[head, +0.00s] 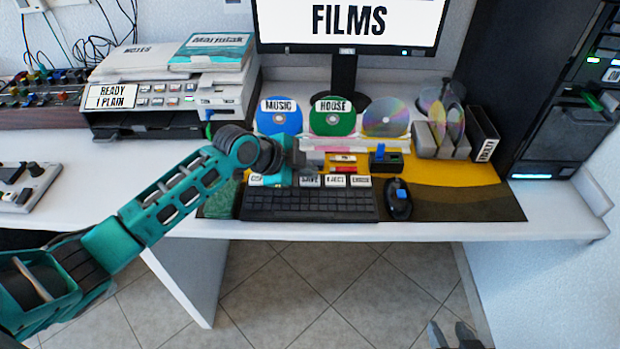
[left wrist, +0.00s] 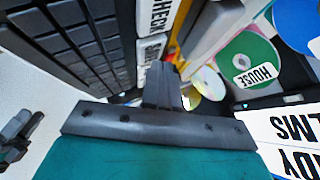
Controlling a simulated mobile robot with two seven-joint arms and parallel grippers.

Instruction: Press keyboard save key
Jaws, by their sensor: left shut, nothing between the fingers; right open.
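The black keyboard (head: 310,205) lies on the desk mat, with a row of white-labelled keys along its back edge. The label that seems to read SAVE (head: 311,181) is partly hidden by my left arm; EJECT (head: 335,181) and another label are to its right. My left gripper (head: 299,159) is shut and empty, just behind and above that row; I cannot tell whether it touches anything. In the left wrist view its closed fingers (left wrist: 163,86) are near the white labels, with the keyboard (left wrist: 75,45) at upper left. My right gripper (head: 454,335) is open and empty, low in front of the desk.
A mouse (head: 398,200) sits right of the keyboard. Behind stand blue MUSIC (head: 279,118) and green HOUSE (head: 333,118) discs, other discs in a rack, and a monitor (head: 348,25) reading FILMS. A printer (head: 170,95) is at left. The desk's right front is clear.

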